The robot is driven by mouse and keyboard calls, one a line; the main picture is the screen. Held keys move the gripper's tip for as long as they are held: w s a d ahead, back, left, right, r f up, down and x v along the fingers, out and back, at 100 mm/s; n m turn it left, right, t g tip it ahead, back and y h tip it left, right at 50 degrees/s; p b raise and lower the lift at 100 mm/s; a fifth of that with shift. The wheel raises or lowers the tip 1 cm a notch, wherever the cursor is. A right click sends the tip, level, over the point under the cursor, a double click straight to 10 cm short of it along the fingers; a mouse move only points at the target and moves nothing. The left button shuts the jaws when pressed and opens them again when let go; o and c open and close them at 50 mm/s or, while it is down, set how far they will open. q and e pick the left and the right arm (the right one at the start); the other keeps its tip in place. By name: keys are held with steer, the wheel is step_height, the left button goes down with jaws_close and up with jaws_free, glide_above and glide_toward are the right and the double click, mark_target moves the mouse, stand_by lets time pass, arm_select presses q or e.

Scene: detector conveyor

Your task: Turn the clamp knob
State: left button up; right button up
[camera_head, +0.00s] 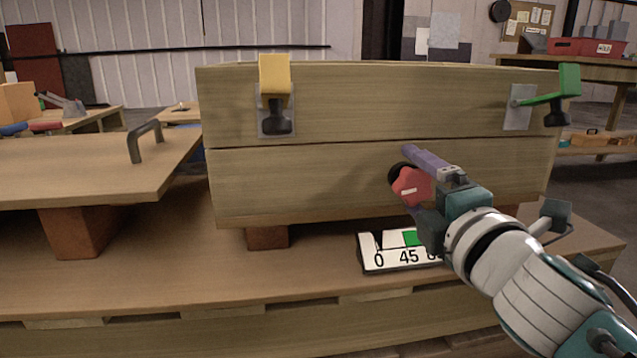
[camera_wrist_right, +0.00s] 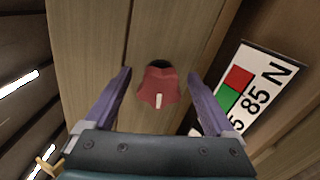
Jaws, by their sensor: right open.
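The red clamp knob (camera_head: 411,187) sits on the front of the wooden box, with a white mark on its face and a dark base behind it. In the right wrist view the knob (camera_wrist_right: 158,88) lies between the two purple fingers, its white mark pointing down in the picture. My right gripper (camera_head: 413,180) is open around the knob, one finger on each side. In the wrist view gaps show between the fingers and the knob. A white gauge (camera_head: 375,263) with numbers stands below it; its right part is hidden by my arm. My left gripper is not in view.
The wooden box (camera_head: 300,185) carries a yellow latch (camera_head: 274,76) and a green latch (camera_head: 568,82) along its upper front. A wooden panel with a dark handle (camera_head: 145,140) lies at the left on blocks. The bench front is clear at left.

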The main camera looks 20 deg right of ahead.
steer(key=v, duration=1)
steer(key=shift+p, duration=0.3)
steer(key=shift+w+d, duration=0.1)
stand_by(0.3)
